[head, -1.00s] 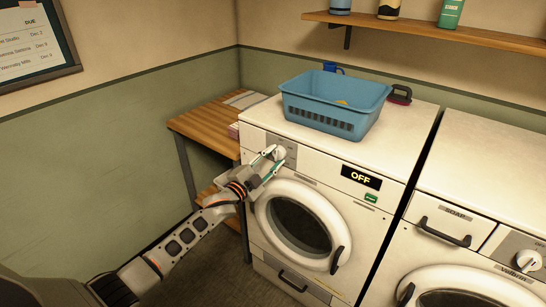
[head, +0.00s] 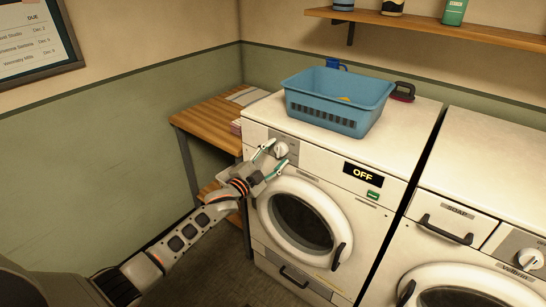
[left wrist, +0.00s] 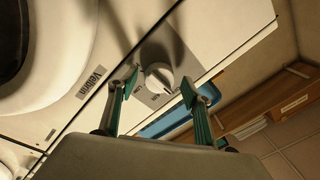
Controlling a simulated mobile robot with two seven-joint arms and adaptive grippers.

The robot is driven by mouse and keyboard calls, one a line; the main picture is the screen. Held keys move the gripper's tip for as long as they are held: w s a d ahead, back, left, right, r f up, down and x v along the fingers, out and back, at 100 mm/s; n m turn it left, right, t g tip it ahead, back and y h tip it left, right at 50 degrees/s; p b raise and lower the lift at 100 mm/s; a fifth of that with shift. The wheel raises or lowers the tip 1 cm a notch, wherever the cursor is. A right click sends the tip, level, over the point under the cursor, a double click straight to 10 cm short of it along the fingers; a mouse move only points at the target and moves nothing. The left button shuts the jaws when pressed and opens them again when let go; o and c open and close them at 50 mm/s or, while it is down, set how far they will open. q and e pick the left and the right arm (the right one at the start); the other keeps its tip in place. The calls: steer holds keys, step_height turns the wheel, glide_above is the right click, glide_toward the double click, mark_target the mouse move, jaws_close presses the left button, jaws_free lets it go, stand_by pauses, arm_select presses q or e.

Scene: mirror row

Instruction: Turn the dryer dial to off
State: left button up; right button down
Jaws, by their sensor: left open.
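The dryer dial (head: 281,149) is a pale round knob on a grey panel at the upper left of the dryer's front (head: 345,210). My left gripper (head: 271,158) is open, just in front of the dial, slightly to its lower left. In the left wrist view the dial (left wrist: 159,78) shows ahead, between the two green-tipped fingers (left wrist: 158,88), with a gap beside it; I cannot tell whether either finger touches it. The dryer's small display (head: 362,176) reads OFF. My right gripper is not in view.
A blue basket (head: 338,103) and a dark-handled red item (head: 403,92) stand on the dryer. A wooden side table (head: 208,122) is to its left. A second machine with a soap drawer (head: 447,220) stands to the right. A wall shelf (head: 430,24) hangs above.

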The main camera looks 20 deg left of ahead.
arm_select(q)
steer(key=v, duration=1.2)
steer(key=s+d+f+n+g+y, duration=0.2)
steer(key=s+f+n, duration=0.3)
steer(key=s+f, duration=0.8)
steer(key=s+d+f+n+g+y, duration=0.2)
steer(key=s+f+n+g, duration=0.3)
steer(key=s+f, duration=0.8)
steer(key=s, duration=0.6)
steer(key=shift+s+d+n+g, duration=0.15)
steer(key=shift+d+n+g, duration=0.15)
steer(key=shift+n, duration=0.1)
